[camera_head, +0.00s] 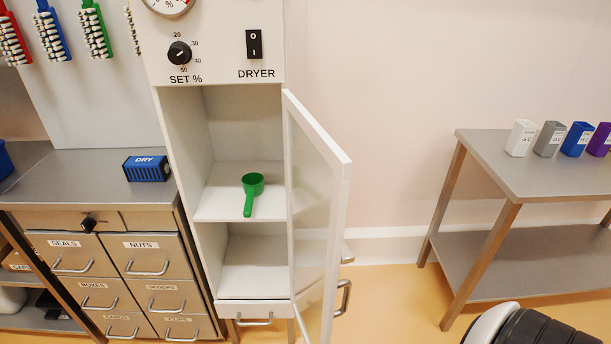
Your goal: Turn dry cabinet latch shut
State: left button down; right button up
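The dry cabinet (183,137) stands left of the middle in the head view. Its glass-paned, white-framed door (319,135) is hinged on the right and stands wide open. A metal pull handle (344,297) shows at the door's right edge, low down. Neither of my grippers shows in this view.
A steel bench with labelled drawers (150,245) stands left of the cabinet, with a blue DRY box (146,168) on top. A steel table (545,165) with several small containers is at right. The floor (395,300) between cabinet and table is clear.

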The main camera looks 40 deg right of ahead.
aim_at(348, 256)
jog(key=l+z, duration=0.2)
jog(key=l, duration=1.25)
jog(key=i, duration=0.05)
